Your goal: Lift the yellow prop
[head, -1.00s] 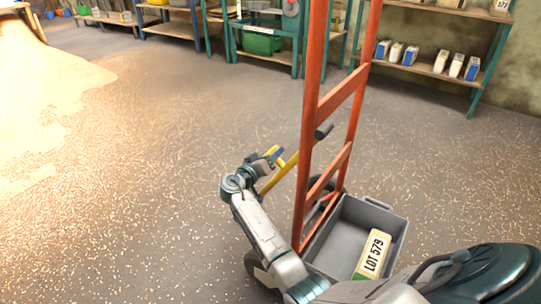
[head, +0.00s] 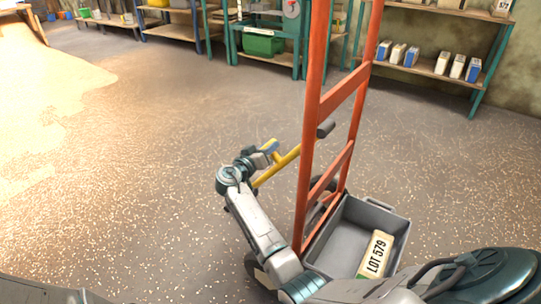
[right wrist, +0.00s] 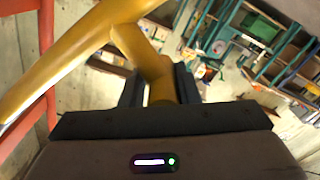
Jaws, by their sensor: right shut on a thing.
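The yellow prop (head: 284,162) is a yellow bar with a branching end, beside the orange hand truck (head: 311,130). It slants up to the right toward the dark grip on the truck's frame. My right gripper (head: 268,147) is shut on the prop's short branch. In the right wrist view the yellow prop (right wrist: 125,38) crosses the upper left, and its branch runs down between the two dark fingers (right wrist: 160,88). My left gripper is out of view.
A grey crate (head: 400,212) with a "LOT 579" block (head: 376,254) sits on the truck's foot. Open floor with scattered flakes lies to the left, with a pale heap (head: 50,110). Shelves (head: 440,70) stand along the back.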

